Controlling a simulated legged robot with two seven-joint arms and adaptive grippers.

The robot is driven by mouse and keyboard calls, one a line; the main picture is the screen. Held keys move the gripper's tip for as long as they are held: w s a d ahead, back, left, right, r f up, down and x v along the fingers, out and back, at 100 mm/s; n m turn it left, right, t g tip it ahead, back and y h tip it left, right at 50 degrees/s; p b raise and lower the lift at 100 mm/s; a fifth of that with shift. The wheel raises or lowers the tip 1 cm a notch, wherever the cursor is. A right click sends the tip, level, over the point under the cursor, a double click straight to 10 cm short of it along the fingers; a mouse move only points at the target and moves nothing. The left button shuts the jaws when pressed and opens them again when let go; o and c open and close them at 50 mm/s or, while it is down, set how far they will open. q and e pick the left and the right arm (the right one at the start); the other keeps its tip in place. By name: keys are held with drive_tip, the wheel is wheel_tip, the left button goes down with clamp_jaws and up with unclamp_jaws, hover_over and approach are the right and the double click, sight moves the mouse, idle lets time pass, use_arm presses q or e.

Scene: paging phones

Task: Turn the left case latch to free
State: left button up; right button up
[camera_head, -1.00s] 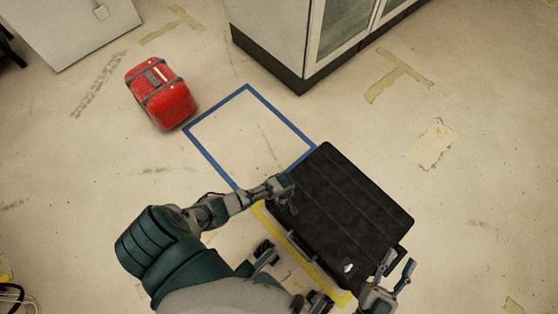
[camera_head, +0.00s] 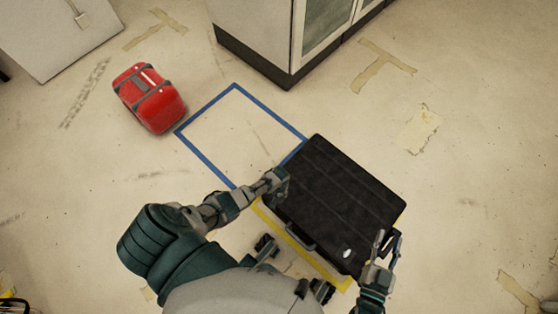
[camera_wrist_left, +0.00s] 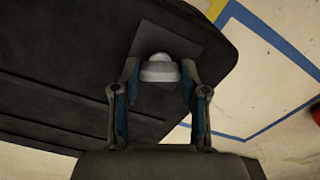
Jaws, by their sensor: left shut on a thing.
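The black case (camera_head: 335,195) lies flat on the floor, partly over the yellow taped outline. In the left wrist view its dark lid (camera_wrist_left: 60,60) fills the upper left, and a pale rounded latch (camera_wrist_left: 160,69) sits on a dark plate near its corner. My left gripper (camera_head: 278,180) is at the case's left corner; in the left wrist view its fingers (camera_wrist_left: 160,80) are shut on the latch from both sides. My right gripper (camera_head: 388,245) is at the case's right corner, its fingers apart. A small white spot (camera_head: 347,253) shows near the case's front edge.
A blue taped square (camera_head: 193,147) on the floor beyond the case is empty. A red case (camera_head: 150,97) stands left of it. A cabinet (camera_head: 255,40) stands at the back. The floor to the right is clear.

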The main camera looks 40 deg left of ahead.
use_arm(q)
drive_tip(key=shift+w+r+m, duration=0.1)
drive_tip(key=shift+w+m, duration=0.05)
drive_tip(key=shift+m, duration=2.15)
drive_tip(key=o, duration=1.1)
drive_tip(key=shift+o, duration=0.2)
wheel_tip(320, 180, up, 12)
